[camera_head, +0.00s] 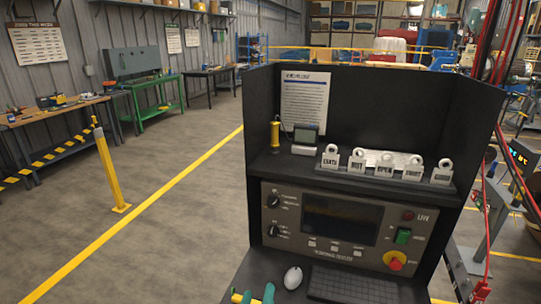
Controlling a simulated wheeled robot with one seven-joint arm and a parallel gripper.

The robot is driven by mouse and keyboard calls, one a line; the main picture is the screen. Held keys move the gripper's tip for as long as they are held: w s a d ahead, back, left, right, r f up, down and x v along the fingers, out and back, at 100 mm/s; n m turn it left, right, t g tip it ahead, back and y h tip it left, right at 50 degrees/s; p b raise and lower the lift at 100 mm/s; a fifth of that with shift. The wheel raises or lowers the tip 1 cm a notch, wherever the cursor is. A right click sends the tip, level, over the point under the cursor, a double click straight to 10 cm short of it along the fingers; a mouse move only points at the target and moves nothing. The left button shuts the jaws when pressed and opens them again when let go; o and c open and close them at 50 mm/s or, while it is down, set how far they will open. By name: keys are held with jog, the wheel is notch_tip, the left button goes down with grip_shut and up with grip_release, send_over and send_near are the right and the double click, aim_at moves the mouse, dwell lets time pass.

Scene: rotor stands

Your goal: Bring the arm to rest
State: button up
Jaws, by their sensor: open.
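My arm and my gripper do not show in the head camera view. In front of me stands a dark console (262,110) with side walls and a grey control panel (290,222). The panel has a dark screen (340,218), knobs at its left, a green switch (403,236) and a red and yellow stop button (395,261). On the desk below are a white mouse (292,278) and a dark keyboard (352,286). A small yellow and teal object (268,293) is cut off by the bottom edge, and I cannot tell what it is.
Several labelled tags with rings (384,165) stand in a row on the console shelf. A small display device (305,139) and a yellow cylinder (275,134) stand left of them. Red cables (510,50) hang at right. A yellow post (109,170) stands left on open floor.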

jog(key=s+d+f+m+y, duration=0.1)
jog(key=s+f, duration=0.4)
jog(key=s, duration=0.3)
jog(key=s+f+g+y, duration=0.1)
jog(key=s+f+y, duration=0.1)
jog(key=s+f, duration=0.45)
jog(key=s+d+f+m+y, duration=0.1)
jog(key=s+f, duration=0.3)
jog(key=s, duration=0.6)
jog(key=s+d+r+m, duration=0.1)
jog(key=s+m, duration=0.2)
jog(key=s, duration=0.7)
jog(key=shift+d+r+h, duration=0.2)
jog(key=shift+r+h, duration=0.15)
jog(key=shift+h, duration=0.05)
